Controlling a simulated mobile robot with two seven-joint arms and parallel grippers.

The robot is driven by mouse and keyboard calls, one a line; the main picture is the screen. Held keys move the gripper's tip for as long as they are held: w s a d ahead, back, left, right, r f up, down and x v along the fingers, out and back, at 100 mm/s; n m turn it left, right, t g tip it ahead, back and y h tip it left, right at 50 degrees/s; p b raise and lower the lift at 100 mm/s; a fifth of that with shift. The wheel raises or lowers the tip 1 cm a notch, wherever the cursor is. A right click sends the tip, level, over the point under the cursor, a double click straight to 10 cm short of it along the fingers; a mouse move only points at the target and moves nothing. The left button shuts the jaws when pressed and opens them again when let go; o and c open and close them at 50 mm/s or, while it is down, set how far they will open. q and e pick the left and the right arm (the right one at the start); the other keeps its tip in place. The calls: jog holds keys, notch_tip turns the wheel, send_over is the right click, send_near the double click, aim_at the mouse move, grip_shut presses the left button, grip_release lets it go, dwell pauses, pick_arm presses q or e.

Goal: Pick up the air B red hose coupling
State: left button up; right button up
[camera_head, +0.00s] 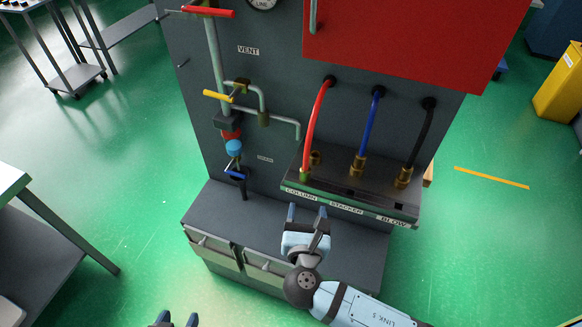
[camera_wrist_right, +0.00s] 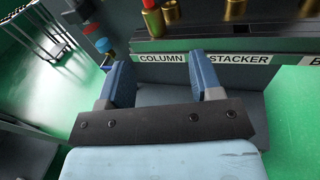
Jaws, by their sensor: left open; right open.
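The red hose (camera_head: 316,125) runs from the panel down to a coupling (camera_head: 305,173) with a green band at the left end of the manifold shelf, above the COLUMN label. I read no "air B" marking. In the right wrist view the green-banded coupling (camera_wrist_right: 153,21) shows at the top, beyond the fingers. My right gripper (camera_head: 307,212) is open and empty, in front of and below the manifold, apart from the coupling. It also shows in the right wrist view (camera_wrist_right: 160,78). My left gripper (camera_head: 177,319) is open at the bottom edge, far from the coupling.
A bare brass fitting (camera_head: 316,158) stands close beside the red hose's coupling. The blue hose (camera_head: 369,122) and black hose (camera_head: 422,137) end in brass couplings to the right. A valve pipe (camera_head: 216,60) stands at left. The cabinet top (camera_head: 225,212) is mostly clear.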

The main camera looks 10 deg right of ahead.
aim_at(306, 174)
jog(key=shift+n, duration=0.5)
jog(key=x, duration=0.2)
jog(key=r+x, duration=0.1)
jog(key=x, duration=0.2)
jog(key=p+x, duration=0.1)
jog(key=x, duration=0.1)
jog(key=shift+w+a+r, duration=0.15)
jog(key=shift+w, duration=0.35)
jog(key=shift+p+x, duration=0.3)
jog(key=shift+x, duration=0.55)
jog(key=p+x, duration=0.1)
jog(key=x, duration=0.3)
jog(key=shift+w, duration=0.3)
pick_arm(q)
jog(key=shift+w+a+r, duration=0.1)
jog(key=shift+a+r, duration=0.1)
jog(key=shift+r, duration=0.45)
jog(key=shift+w+a+r, duration=0.1)
jog(key=shift+a+r, duration=0.05)
jog(key=shift+r, duration=0.45)
jog(key=shift+s+d, duration=0.1)
pick_arm(e)
jog(key=c, duration=1)
